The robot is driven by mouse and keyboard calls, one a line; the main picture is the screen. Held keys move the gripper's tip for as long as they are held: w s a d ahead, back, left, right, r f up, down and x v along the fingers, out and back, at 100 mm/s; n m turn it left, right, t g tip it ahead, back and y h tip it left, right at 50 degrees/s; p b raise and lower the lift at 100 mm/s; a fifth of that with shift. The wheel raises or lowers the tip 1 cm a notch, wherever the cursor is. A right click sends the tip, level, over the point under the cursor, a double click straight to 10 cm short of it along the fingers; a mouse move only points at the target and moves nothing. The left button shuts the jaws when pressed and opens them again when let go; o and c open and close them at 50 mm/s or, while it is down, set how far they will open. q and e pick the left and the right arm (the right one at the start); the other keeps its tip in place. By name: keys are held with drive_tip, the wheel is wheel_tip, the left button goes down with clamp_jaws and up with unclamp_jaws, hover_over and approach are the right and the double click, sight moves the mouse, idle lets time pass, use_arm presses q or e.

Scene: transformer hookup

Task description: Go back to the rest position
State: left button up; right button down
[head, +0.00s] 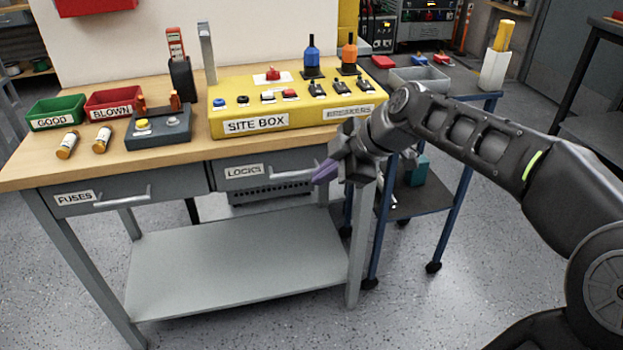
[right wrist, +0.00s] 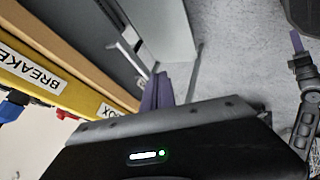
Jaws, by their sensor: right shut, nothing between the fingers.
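My right gripper (head: 326,172) is in front of the workbench's right end in the head view, beside the drawer marked LOCKS (head: 265,170). Its purple fingers are together with nothing between them; they also show in the right wrist view (right wrist: 157,92). I cannot tell whether they touch the drawer front. My left gripper is outside the head view. A purple finger (right wrist: 297,42) on another arm of mine shows at the right of the right wrist view, and its opening cannot be made out.
The workbench (head: 30,175) carries a yellow site box (head: 300,122), a green bin (head: 55,113), a red bin (head: 112,105), two fuses and a dark grey tester (head: 160,130). A blue-legged cart (head: 455,190) stands behind my right arm. The floor in front is clear.

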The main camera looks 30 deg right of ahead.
drive_tip(key=shift+s+d+r, duration=0.1)
drive_tip(key=shift+s+r, duration=0.15)
drive_tip(key=shift+r, duration=0.05)
idle(0.4)
